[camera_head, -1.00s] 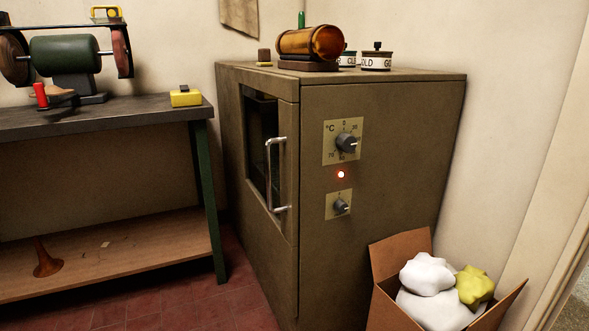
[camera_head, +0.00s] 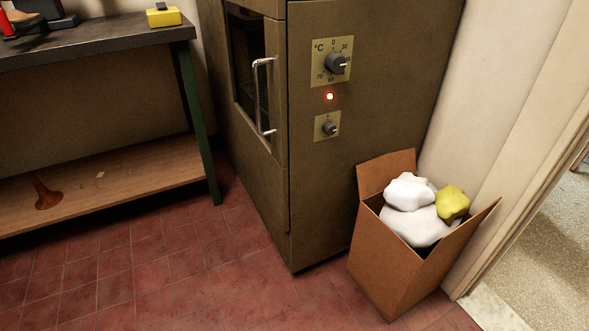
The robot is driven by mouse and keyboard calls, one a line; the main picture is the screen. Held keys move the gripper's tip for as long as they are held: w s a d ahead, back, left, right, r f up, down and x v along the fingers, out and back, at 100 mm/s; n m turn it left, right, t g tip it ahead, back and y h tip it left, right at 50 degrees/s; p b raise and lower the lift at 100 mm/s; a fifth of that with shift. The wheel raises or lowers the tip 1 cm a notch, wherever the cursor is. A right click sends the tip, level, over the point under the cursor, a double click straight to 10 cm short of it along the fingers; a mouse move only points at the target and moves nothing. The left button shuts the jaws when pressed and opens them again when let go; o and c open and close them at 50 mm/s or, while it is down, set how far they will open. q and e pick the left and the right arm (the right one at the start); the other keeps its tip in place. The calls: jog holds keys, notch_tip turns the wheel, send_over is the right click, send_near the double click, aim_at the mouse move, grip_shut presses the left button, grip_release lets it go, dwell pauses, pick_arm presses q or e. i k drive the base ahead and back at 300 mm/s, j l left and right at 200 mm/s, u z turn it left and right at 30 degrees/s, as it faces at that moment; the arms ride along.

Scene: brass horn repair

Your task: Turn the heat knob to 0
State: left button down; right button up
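The heat knob (camera_head: 337,64) is a dark round knob on a cream plate marked °C, with numbers around it. It sits high on the brown oven cabinet's (camera_head: 375,140) front panel. Its pointer seems to face right, away from the 0 at the top, but the exact reading is too small to tell. A lit red lamp (camera_head: 330,96) is below it. A smaller dark knob (camera_head: 330,129) on its own plate is lower. Neither of my grippers is in view.
An open cardboard box (camera_head: 399,262) with white and yellow cloths stands on the floor by the cabinet's right side. A dark-topped workbench (camera_head: 100,41) stands at left. The cabinet door has a metal handle (camera_head: 258,97). Red tiled floor (camera_head: 190,270) in front is clear.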

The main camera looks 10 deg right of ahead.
aim_at(336, 64)
jog(key=i+j+z, duration=0.1)
jog(key=z, duration=0.3)
jog(key=i+j+z, duration=0.1)
jog(key=z, duration=0.3)
jog(key=i+j+z, duration=0.1)
jog(key=j, duration=0.25)
jog(key=i+j+z, duration=0.1)
jog(key=j, duration=0.3)
jog(key=i+j, duration=0.25)
jog(key=j, duration=0.15)
jog(key=i+j+z, duration=0.15)
jog(key=j, duration=0.2)
jog(key=i+j+z, duration=0.1)
jog(key=j, duration=0.3)
jog(key=i+j+z, duration=0.1)
jog(key=j, duration=0.35)
jog(key=l+z, duration=0.5)
jog(key=j, duration=0.05)
